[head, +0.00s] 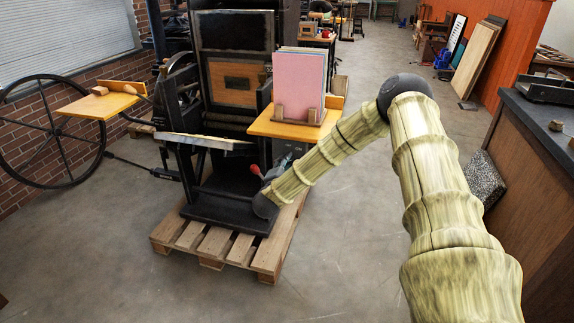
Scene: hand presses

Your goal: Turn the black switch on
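The black hand press (236,58) stands on a wooden pallet (192,238) left of the centre. I cannot make out the black switch for certain. A dark panel (298,150) with small marks sits under the yellow shelf on the press's right side. A red knob (255,169) shows low on the press, just left of my forearm. My arm reaches from the lower right to the press's base and ends in a dark joint. My gripper is largely hidden by the forearm and the press; its fingers cannot be told apart from the dark parts there.
The yellow shelf (262,127) holds a stack of pink sheets (299,86) above my forearm. A large spoked wheel (50,130) and a second yellow shelf (98,105) are at left. A dark-topped counter (535,118) stands at right. The floor between is clear.

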